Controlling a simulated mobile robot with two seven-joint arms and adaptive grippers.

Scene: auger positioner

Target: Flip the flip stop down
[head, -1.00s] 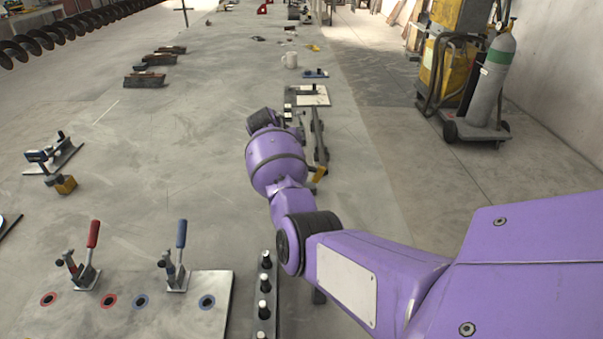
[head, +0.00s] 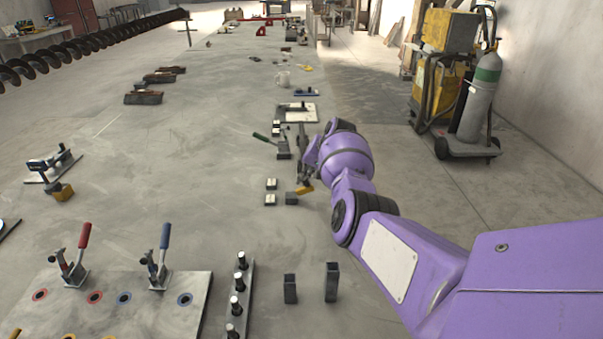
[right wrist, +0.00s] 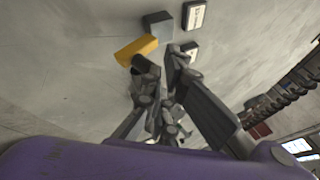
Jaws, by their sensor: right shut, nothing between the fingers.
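My right gripper (head: 307,168) is at the end of the purple arm, low over the right side of the table. It is shut with nothing held. In the right wrist view its dark fingers (right wrist: 152,82) show mid-picture. A dark grey upright bar (head: 302,138), which looks like the flip stop, stands just behind the gripper. A yellow block (head: 304,189) lies just below the gripper. My left gripper is out of view.
A dark block (head: 291,198) and small pale-topped blocks (head: 271,184) lie left of the gripper. A green-handled clamp (head: 270,140) stands behind them.

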